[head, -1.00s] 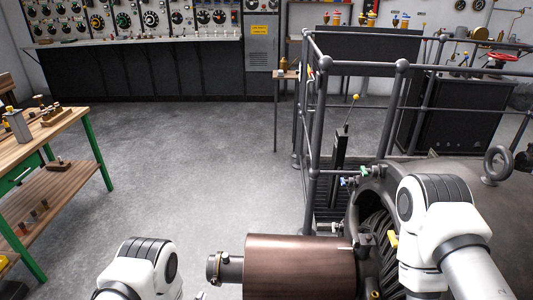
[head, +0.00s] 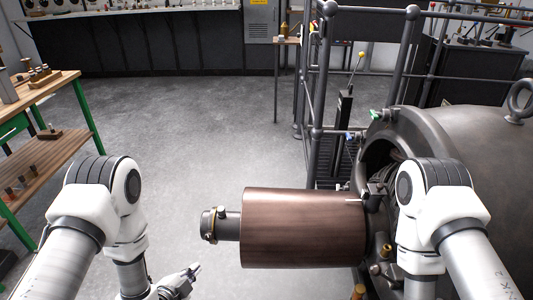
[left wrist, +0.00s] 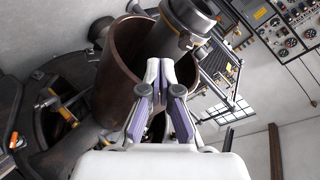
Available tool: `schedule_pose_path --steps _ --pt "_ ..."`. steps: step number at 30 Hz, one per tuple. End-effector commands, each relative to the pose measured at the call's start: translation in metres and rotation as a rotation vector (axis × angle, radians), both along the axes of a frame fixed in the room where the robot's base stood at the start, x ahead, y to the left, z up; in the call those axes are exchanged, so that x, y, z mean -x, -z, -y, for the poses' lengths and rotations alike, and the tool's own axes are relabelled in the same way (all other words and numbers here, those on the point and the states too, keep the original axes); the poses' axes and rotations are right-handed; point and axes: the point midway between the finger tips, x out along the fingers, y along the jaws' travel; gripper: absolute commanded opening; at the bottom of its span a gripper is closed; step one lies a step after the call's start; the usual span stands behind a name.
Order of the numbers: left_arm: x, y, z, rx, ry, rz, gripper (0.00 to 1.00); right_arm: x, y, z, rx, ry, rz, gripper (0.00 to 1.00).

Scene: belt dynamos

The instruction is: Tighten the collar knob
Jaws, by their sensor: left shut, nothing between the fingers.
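The collar (head: 207,225) is a dark ring on the end of a grey shaft left of the copper-brown cylinder (head: 300,228). In the left wrist view the shut fingers (left wrist: 165,68) point toward the cylinder (left wrist: 122,62) and the collar (left wrist: 186,41). My right arm stands at the right, and its gripper is not in view.
The large grey machine housing (head: 470,150) fills the right side. A railing (head: 315,90) stands behind the cylinder. A wooden bench (head: 45,92) with green legs is at the left. Open floor (head: 200,130) lies between the bench and the shaft.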

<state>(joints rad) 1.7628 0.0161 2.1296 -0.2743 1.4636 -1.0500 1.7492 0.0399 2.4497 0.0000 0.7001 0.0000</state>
Motion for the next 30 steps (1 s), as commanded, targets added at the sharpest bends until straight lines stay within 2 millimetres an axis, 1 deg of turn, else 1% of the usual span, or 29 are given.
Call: schedule_pose_path --steps 1,3,6,9,12,14,20,24,27,30 --pt "-0.006 0.019 -0.002 0.007 -0.001 0.022 0.0 0.0 0.041 0.0 0.0 0.0 0.0 0.46" --pt "-0.015 0.014 -0.005 0.013 -0.008 0.054 0.0 0.0 0.06 0.0 0.0 0.0 0.0 0.46" --pt "-0.03 0.004 -0.008 0.015 -0.017 0.104 0.0 0.0 0.075 0.0 0.0 0.0 0.0 0.46" --pt "-0.038 -0.004 -0.009 0.017 -0.019 0.131 0.0 0.0 0.08 0.0 0.0 0.0 0.0 0.46" --pt "-0.044 -0.006 -0.009 0.017 -0.019 0.138 0.0 0.0 0.082 0.0 0.0 0.0 0.001 0.46" --pt "-0.049 -0.003 -0.009 0.017 -0.019 0.137 0.0 0.0 0.085 0.0 0.0 0.0 0.001 0.46" --pt "-0.076 0.012 -0.008 0.016 -0.02 0.138 0.0 0.0 0.103 0.0 0.0 0.0 0.001 0.46" --pt "-0.093 0.018 -0.007 0.018 -0.021 0.137 0.0 0.0 0.106 0.0 0.0 0.0 0.0 0.46" --pt "-0.099 0.021 -0.007 0.017 -0.02 0.135 0.0 0.0 0.108 0.0 0.0 0.0 0.0 0.46" --pt "-0.102 0.021 -0.007 0.017 -0.02 0.135 0.0 0.0 0.108 0.0 0.0 0.0 0.0 0.46"
